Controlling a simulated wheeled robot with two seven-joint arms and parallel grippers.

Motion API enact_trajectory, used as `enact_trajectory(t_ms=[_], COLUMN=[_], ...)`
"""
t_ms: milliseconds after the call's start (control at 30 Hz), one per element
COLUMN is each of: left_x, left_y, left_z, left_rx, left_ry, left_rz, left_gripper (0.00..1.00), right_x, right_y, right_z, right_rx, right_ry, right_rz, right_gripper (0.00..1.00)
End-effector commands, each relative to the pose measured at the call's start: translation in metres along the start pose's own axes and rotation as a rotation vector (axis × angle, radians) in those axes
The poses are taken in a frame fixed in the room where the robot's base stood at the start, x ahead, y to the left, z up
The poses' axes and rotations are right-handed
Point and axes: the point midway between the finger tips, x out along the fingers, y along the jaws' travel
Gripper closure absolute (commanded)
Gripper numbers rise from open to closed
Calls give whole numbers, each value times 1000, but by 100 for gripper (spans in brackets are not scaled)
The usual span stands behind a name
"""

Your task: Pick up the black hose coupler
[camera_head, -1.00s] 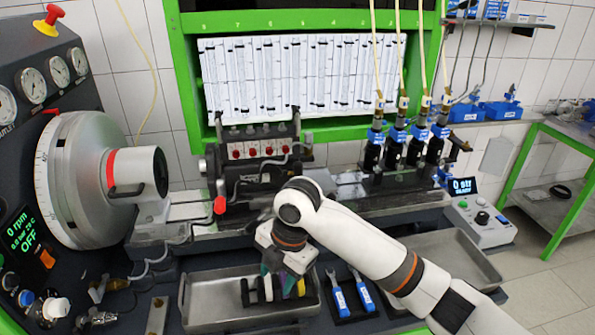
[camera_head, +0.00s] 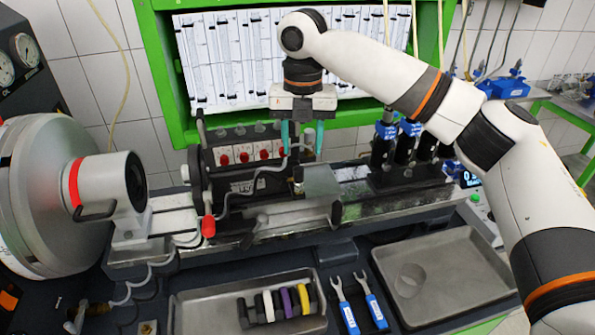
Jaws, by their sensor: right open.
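A row of hose couplers stands in the shallow metal tray (camera_head: 205,312) at the bottom of the view. A black coupler (camera_head: 243,313) is at the left end of the row. White (camera_head: 268,305), purple (camera_head: 286,301) and yellow (camera_head: 303,298) ones stand to its right, with dark parts between them. My right gripper (camera_head: 302,138) is raised well above and behind the tray, in front of the pump and the white tube panel. Its two teal fingers point down, spread apart, with nothing between them. My left gripper is not in view.
Two blue-handled wrenches (camera_head: 358,305) lie right of the tray. A second metal tray (camera_head: 445,275) holds a clear round cup (camera_head: 409,281). The pump with red fittings (camera_head: 243,155) stands behind. A large grey motor drum (camera_head: 40,195) is at the left.

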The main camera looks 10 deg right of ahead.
Motion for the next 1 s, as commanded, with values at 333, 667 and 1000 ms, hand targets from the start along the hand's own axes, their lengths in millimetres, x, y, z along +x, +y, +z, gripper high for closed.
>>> enact_trajectory(t_ms=[333, 667, 1000], left_x=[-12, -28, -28], left_y=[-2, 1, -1], left_z=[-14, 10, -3], left_rx=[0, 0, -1], left_ry=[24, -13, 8], left_rz=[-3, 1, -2], left_gripper=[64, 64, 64], right_x=[34, 78, 82], right_y=[-1, -5, -6], right_z=[-1, -5, -5], right_rx=[1, 1, 0], right_ry=[0, -1, 1], right_rz=[0, 1, -1], right_gripper=[53, 53, 65])
